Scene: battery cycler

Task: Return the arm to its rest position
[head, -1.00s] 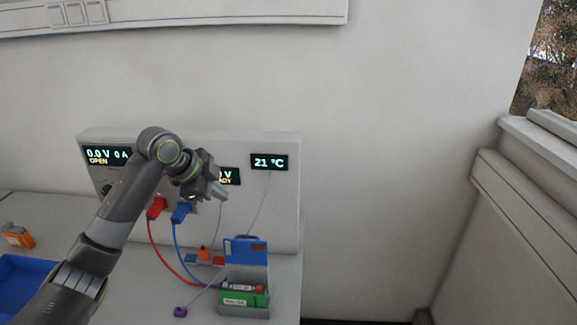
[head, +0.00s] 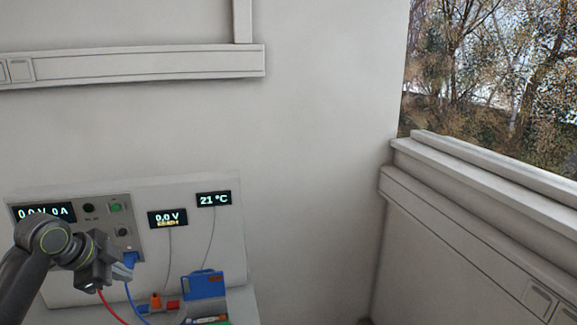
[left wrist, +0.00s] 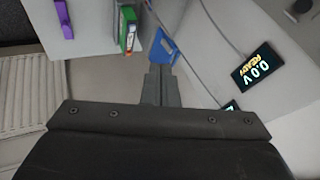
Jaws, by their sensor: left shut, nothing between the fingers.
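My left gripper (head: 122,270) is in the lower left of the head view, on my bent arm, in front of the cycler panel (head: 185,255). In the left wrist view its two grey fingers (left wrist: 160,88) are together with nothing between them. The blue plug (head: 130,259) shows just behind the fingers in the head view; I cannot tell the gap between them. A red cable and a blue cable hang below. My right gripper is not in view.
A blue case (head: 204,285) stands on the bench at the panel's right end. The 0.0 V display (head: 168,218) and the 21 °C display (head: 213,199) are lit. A purple object (left wrist: 62,18) and a green box (left wrist: 128,28) show in the left wrist view. A window ledge (head: 480,165) is at right.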

